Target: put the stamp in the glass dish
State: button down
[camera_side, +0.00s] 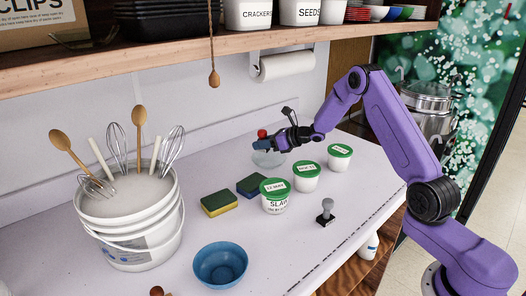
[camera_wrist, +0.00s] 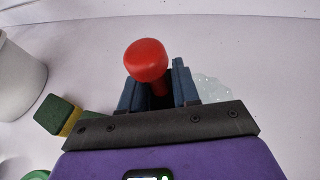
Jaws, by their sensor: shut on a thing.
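A red-knobbed stamp (camera_side: 262,133) is held between the jaws of my gripper (camera_side: 270,143). In the wrist view the round red knob (camera_wrist: 146,60) stands up between the blue fingers (camera_wrist: 158,88); the stamp's lower part is hidden. The clear glass dish (camera_side: 268,160) is on the counter just below my gripper in the side view. In the wrist view the dish (camera_wrist: 214,90) shows to the right of the fingers, partly hidden by them. A second stamp-like thing with a grey handle and black base (camera_side: 326,213) stands upright near the counter's front edge.
Three green-lidded tubs (camera_side: 306,178) stand in a row in front of the dish. Two sponges (camera_side: 219,203) lie left of them. A blue bowl (camera_side: 220,265) and a white bucket of utensils (camera_side: 130,225) are further left. A shelf (camera_side: 200,48) overhangs the back.

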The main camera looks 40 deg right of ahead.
jog(key=shift+f, duration=1.5)
jog(key=shift+f, duration=0.6)
jog(key=c, duration=0.8)
grip_release()
jog(key=shift+r, duration=0.1)
